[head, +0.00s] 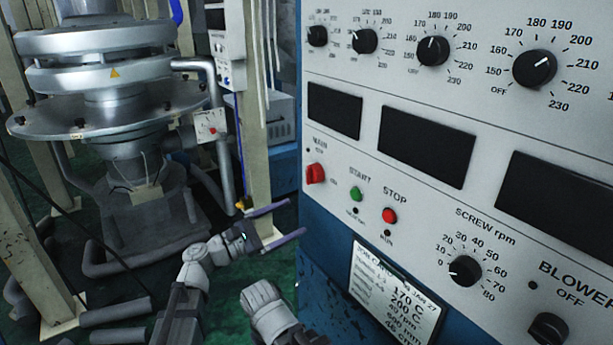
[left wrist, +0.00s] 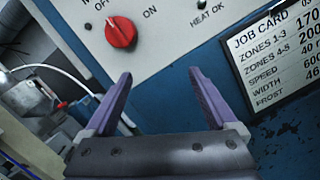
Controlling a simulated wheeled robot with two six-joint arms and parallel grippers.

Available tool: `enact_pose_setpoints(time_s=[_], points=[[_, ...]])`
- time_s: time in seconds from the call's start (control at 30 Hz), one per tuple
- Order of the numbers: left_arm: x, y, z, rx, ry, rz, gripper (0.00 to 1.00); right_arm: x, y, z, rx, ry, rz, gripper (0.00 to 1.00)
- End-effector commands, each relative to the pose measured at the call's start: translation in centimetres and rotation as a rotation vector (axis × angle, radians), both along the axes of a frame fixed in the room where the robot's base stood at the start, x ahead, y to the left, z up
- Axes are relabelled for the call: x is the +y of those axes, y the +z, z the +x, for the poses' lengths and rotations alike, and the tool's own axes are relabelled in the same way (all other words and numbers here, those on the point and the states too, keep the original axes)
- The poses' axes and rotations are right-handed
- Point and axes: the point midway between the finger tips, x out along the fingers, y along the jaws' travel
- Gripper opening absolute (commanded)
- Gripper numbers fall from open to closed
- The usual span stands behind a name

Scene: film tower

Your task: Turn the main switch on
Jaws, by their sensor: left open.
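The main switch (head: 315,173) is a red rotary knob at the left edge of the control panel, below the dark displays. In the left wrist view the red knob (left wrist: 121,33) sits between OFF and ON labels, and its white mark points up-left toward OFF. My left gripper (head: 295,219) is open and empty, below and to the left of the knob in the head view. Its purple fingers (left wrist: 160,72) are spread in the left wrist view, with the knob beyond and left of the gap between them, apart from it. My right gripper is not seen.
Green START (head: 354,194) and red STOP (head: 389,215) buttons sit right of the switch. A job card (head: 394,298) hangs on the blue cabinet below. Dials fill the panel's top. A beam (head: 255,150) and metal machine (head: 100,75) stand left.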

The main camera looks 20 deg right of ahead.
Motion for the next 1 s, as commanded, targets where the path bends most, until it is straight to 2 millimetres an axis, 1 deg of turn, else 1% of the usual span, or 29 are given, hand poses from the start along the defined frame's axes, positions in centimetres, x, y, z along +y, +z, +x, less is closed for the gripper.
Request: enact_pose_setpoints(time_s=[0.03,0.1,0.2,0.3,0.47,0.57,0.9,1.0], points=[[0.0,1.4,0.9,0.05,0.002,-0.076,0.91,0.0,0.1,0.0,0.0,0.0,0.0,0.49],[0.2,2.9,1.6,0.111,0.002,-0.165,0.91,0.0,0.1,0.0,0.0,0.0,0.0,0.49],[0.5,4.3,2.2,0.169,-0.001,-0.248,0.91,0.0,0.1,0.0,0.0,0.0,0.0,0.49],[0.6,4.9,2.5,0.196,-0.004,-0.287,0.91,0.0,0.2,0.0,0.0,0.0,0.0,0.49],[0.5,5.2,2.6,0.204,-0.005,-0.298,0.91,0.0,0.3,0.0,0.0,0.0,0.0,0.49],[-0.4,5.7,2.8,0.202,-0.007,-0.296,0.91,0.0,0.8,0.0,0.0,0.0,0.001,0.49],[-4.8,7.6,4.3,0.201,-0.008,-0.294,0.91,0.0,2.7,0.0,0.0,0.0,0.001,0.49],[-5.6,7.9,4.5,0.201,-0.006,-0.295,0.91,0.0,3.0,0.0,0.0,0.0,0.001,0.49]])
